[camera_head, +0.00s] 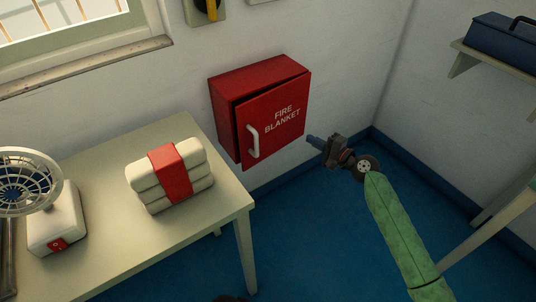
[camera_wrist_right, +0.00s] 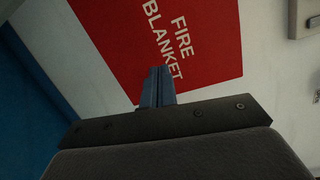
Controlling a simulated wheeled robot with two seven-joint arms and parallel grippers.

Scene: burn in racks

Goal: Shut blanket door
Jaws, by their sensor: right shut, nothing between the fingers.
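The red fire blanket cabinet (camera_head: 222,110) hangs on the wall in the middle of the head view. Its door (camera_head: 283,128), lettered FIRE BLANKET, stands slightly ajar, with a dark gap along its left and top edges. A white handle (camera_head: 252,141) is on the door's left side. My right gripper (camera_head: 312,140) is shut and empty, just right of the door's lower right edge. In the right wrist view its shut fingers (camera_wrist_right: 156,86) point at the red door (camera_wrist_right: 205,50); I cannot tell whether they touch it. My left gripper is not seen.
A pale table (camera_head: 110,249) stands left below the cabinet, bearing a folded white bundle with a red band (camera_head: 171,175) and a fan (camera_head: 50,220). A shelf (camera_head: 487,62) with a blue case (camera_head: 502,36) is at upper right. Blue floor lies open below the cabinet.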

